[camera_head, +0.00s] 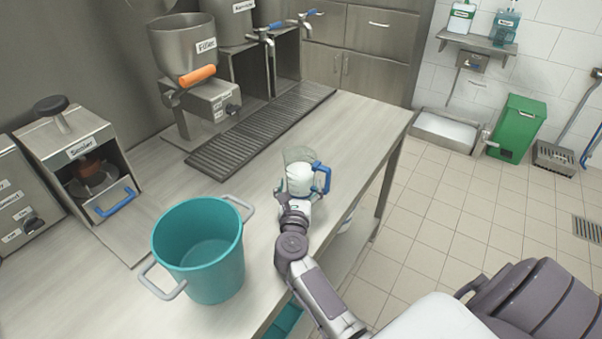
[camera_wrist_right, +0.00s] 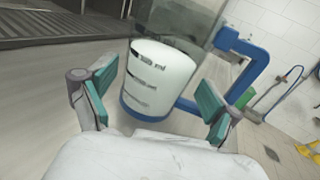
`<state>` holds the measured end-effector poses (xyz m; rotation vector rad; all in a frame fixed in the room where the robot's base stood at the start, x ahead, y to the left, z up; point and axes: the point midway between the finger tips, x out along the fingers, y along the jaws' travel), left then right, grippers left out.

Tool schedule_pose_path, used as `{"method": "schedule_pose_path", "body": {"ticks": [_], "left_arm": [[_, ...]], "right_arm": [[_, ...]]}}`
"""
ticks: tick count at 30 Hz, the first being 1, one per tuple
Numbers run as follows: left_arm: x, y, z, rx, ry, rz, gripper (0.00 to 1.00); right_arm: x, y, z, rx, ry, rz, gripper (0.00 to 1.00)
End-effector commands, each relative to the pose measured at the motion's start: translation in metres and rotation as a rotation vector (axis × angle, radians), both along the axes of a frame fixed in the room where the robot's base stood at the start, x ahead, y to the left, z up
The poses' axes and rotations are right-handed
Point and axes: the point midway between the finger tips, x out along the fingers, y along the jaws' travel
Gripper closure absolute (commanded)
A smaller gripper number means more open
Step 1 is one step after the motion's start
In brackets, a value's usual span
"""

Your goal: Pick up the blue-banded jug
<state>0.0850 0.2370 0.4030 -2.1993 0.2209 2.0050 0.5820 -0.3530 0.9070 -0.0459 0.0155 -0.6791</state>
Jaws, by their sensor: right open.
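The blue-banded jug (camera_head: 299,178) stands upright on the steel counter, with a clear upper wall, a white lower part and a blue handle on its right. In the right wrist view the jug (camera_wrist_right: 158,80) shows a blue band at its base and dark marks on the white part. My right gripper (camera_head: 294,198) is open at the near side of the jug. In the wrist view its green-padded fingers (camera_wrist_right: 158,98) are spread to either side of the jug's lower part, with the handle beyond the right finger. My left gripper is not in view.
A teal bucket (camera_head: 201,262) with grey handles stands left of my right arm. A sealer (camera_head: 80,165) is at the far left. The filler (camera_head: 200,85) and a dark drain grate (camera_head: 260,128) lie behind. The counter (camera_head: 345,135) right of the grate is clear.

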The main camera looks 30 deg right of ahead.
Motion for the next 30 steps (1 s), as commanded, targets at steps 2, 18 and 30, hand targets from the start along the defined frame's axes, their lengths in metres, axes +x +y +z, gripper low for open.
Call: {"method": "schedule_pose_path", "body": {"ticks": [2, 18, 30], "left_arm": [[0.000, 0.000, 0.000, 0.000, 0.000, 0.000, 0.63], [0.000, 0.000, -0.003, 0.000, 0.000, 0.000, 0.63], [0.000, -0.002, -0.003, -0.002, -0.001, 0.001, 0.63]], "right_arm": [[0.011, -0.010, 0.003, -0.005, -0.001, -0.001, 0.11], [0.026, -0.021, 0.001, 0.000, 0.000, 0.000, 0.31], [0.026, -0.021, 0.002, -0.002, -0.002, 0.000, 0.72]]}}
